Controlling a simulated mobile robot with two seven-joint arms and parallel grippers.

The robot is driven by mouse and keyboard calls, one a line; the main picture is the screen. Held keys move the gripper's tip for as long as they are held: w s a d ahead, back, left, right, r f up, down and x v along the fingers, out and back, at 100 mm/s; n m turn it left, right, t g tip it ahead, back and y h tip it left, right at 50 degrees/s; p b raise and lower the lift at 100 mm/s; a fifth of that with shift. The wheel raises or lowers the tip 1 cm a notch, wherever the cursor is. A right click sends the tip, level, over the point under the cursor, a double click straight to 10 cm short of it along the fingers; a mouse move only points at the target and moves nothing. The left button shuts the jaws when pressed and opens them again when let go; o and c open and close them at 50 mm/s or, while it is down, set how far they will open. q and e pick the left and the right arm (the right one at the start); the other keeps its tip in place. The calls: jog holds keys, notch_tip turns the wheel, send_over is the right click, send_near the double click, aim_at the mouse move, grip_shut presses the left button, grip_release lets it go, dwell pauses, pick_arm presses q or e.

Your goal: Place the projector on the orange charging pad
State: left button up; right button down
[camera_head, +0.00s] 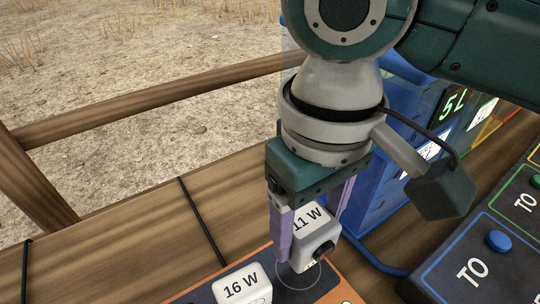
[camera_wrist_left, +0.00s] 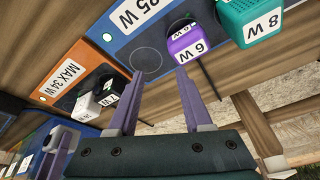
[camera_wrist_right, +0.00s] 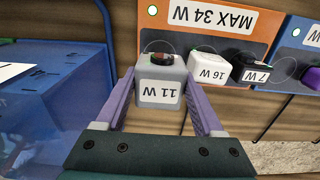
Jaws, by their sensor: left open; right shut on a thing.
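The projector (camera_head: 310,228), a pale grey block labelled 11 W with a dark round part on one side, is held between the fingers of my right gripper (camera_head: 308,225). It also shows in the right wrist view (camera_wrist_right: 162,85). The orange charging pad (camera_wrist_right: 215,18), marked MAX 34 W, lies under and beside it; in the head view the projector overlaps a ring marked on the pad (camera_head: 325,292). I cannot tell whether they touch. A white 16 W block (camera_wrist_right: 209,68) and a black 7 W block (camera_wrist_right: 257,70) stand on the pad. My left gripper (camera_wrist_left: 155,85) is open and empty.
A blue-edged pad (camera_wrist_left: 130,22) beside the orange one bears a purple 6 W block (camera_wrist_left: 187,42); a teal 8 W block (camera_wrist_left: 250,20) is near. Blue boxes (camera_head: 385,165) stand close beside my right gripper. A dark panel (camera_head: 470,265) with buttons lies at right.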

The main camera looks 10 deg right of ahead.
pick_arm(q)
jog(key=shift+d+f+b, duration=0.1)
jog(key=shift+f+b, duration=0.65)
jog(key=shift+f, duration=0.1)
pick_arm(e)
notch_tip(320, 180, down, 6)
jog(key=shift+r, duration=0.2)
pick_arm(q)
jog(key=shift+d, duration=0.1)
pick_arm(e)
jog(key=shift+f, duration=0.2)
jog(key=shift+f, duration=0.1)
jog(key=shift+c, duration=1.4)
grip_release()
